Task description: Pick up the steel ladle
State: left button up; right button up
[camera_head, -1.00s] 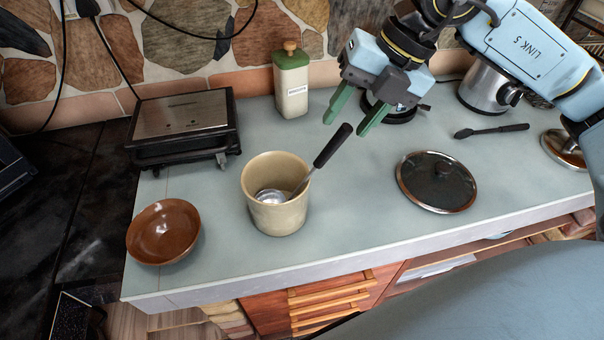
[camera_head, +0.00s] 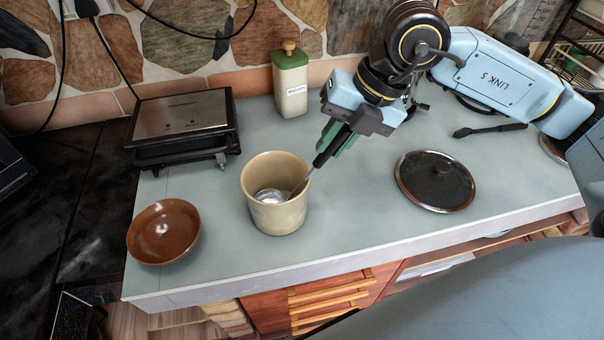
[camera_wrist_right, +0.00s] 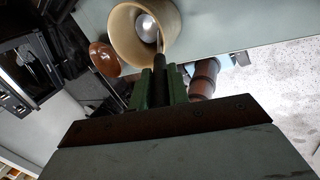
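The steel ladle (camera_head: 301,186) leans in a cream crock (camera_head: 262,222), its bowl down inside and its dark handle sticking out over the right rim. My right gripper (camera_head: 334,144) is at the handle, above and right of the crock, with a green finger on each side. The fingers look closed on the handle. In the right wrist view the ladle handle (camera_wrist_right: 159,62) runs between the fingertips (camera_wrist_right: 160,72), and the steel bowl shows inside the crock (camera_wrist_right: 125,40). My left gripper is not in view.
A brown bowl (camera_head: 163,232) sits left of the crock. A grill press (camera_head: 183,118) and a green-topped biscuit canister (camera_head: 291,88) stand behind. A glass lid (camera_head: 436,181) and a dark spoon (camera_head: 490,130) lie to the right. The counter's front strip is clear.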

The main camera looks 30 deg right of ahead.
grip_shut()
jog(key=shift+r, duration=0.15)
